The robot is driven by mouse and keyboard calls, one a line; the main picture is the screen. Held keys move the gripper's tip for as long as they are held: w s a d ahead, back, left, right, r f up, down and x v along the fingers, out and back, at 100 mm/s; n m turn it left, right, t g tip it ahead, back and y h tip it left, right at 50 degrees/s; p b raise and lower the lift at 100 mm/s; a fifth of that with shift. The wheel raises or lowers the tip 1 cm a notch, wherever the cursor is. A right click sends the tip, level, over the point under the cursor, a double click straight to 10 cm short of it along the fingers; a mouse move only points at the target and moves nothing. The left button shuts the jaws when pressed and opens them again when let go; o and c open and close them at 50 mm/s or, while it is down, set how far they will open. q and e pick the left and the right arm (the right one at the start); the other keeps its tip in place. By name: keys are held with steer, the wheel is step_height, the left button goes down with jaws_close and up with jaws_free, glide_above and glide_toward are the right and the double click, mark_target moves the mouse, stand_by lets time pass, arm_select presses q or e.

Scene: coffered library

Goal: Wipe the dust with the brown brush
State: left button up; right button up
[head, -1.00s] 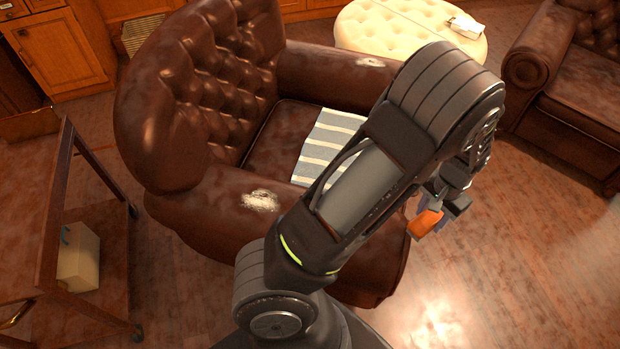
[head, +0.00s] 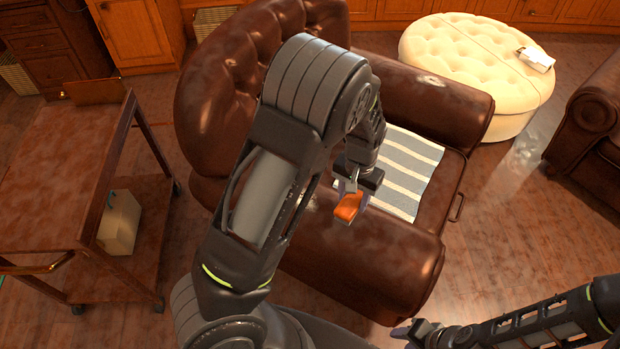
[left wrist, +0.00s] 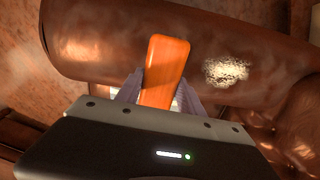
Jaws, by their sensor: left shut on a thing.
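My left gripper (head: 350,196) is shut on the brush (head: 349,207), which looks orange-brown and shows no bristles. The brush also shows between the fingers in the left wrist view (left wrist: 165,70). The gripper is over the near armrest of the brown leather armchair (head: 385,245); I cannot tell whether the brush touches it. A pale dust patch (left wrist: 228,72) lies on the armrest to the right of the brush in the left wrist view; my left arm hides it in the head view. Another pale patch (head: 432,80) is on the far armrest. My right gripper (head: 415,332) is low at right, its jaws unclear.
A striped cloth (head: 405,170) lies on the chair seat. A wooden trolley (head: 60,180) with a box (head: 120,222) on its lower shelf stands at left. A cream ottoman (head: 470,65) and another leather seat (head: 600,130) stand at right. The floor between is clear.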

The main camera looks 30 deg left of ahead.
arm_select(q)
steer(key=shift+a, duration=0.1)
steer(key=a+r+m, duration=0.1)
steer(key=a+m, duration=0.1)
steer(key=a, duration=0.8)
steer(key=shift+s+m, duration=0.3)
